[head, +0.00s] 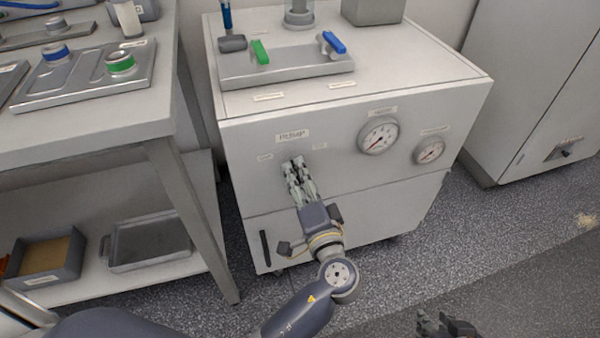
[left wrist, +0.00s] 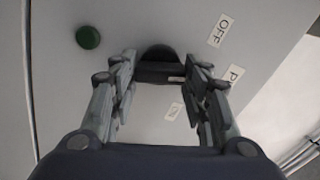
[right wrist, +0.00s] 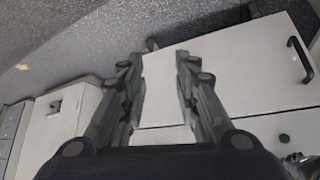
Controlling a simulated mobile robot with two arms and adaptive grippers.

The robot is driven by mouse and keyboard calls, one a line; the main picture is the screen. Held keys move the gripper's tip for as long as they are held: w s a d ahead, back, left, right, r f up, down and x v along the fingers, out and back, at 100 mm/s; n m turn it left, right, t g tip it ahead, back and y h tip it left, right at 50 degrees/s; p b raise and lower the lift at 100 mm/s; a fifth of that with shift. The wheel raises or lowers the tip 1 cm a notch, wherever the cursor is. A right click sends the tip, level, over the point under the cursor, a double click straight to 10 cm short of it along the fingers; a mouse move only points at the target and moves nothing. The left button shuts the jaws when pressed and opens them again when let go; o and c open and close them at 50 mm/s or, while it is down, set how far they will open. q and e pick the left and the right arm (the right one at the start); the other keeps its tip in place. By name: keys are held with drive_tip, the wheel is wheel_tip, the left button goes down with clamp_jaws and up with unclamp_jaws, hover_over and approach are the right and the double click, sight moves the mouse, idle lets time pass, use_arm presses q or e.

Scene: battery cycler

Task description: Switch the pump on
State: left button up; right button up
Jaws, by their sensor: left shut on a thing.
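The white cabinet front carries a PUMP label (head: 292,136) with a small label on each side below it. Under it, my left gripper (head: 296,165) reaches the panel and covers the switch in the head view. In the left wrist view a dark rounded switch knob (left wrist: 158,62) sits between the fingertips of my left gripper (left wrist: 158,75), which are shut on it. An OFF label (left wrist: 220,30) is to its right, and a smaller label (left wrist: 174,111) is too small to read. My right gripper (right wrist: 160,75) is open and empty, away from the panel.
A green round lamp or button (left wrist: 88,37) is on the panel. Two gauges (head: 378,137) (head: 430,151) sit right of the switch. Green (head: 260,52) and blue (head: 334,42) valve handles are on top of the cabinet. A bench (head: 150,120) stands close on the left.

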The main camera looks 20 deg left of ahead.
use_arm(q)
drive_tip(key=shift+r+m+p, duration=0.15)
drive_tip(key=shift+m+p, duration=0.4)
drive_tip(key=shift+m, duration=0.05)
drive_tip(key=shift+m+p, duration=0.9)
use_arm(e)
drive_tip(key=s+d+g, duration=0.2)
drive_tip(key=s+g, duration=0.1)
drive_tip(key=s, duration=0.4)
use_arm(q)
drive_tip(key=m+p, duration=0.6)
drive_tip(key=shift+f+m, duration=0.25)
drive_tip(key=shift+m, duration=0.05)
drive_tip(key=shift+f, duration=0.1)
use_arm(e)
wheel_tip(320, 180, down, 22)
drive_tip(key=s+g, duration=0.1)
drive_tip(key=s, duration=0.1)
drive_tip(key=shift+s+g+h, duration=0.15)
drive_tip(key=shift+g+h, duration=0.25)
drive_tip(key=shift+r, duration=0.1)
use_arm(q)
drive_tip(key=o, duration=1.1)
drive_tip(key=shift+c, duration=0.2)
use_arm(e)
drive_tip(key=shift+d, duration=0.1)
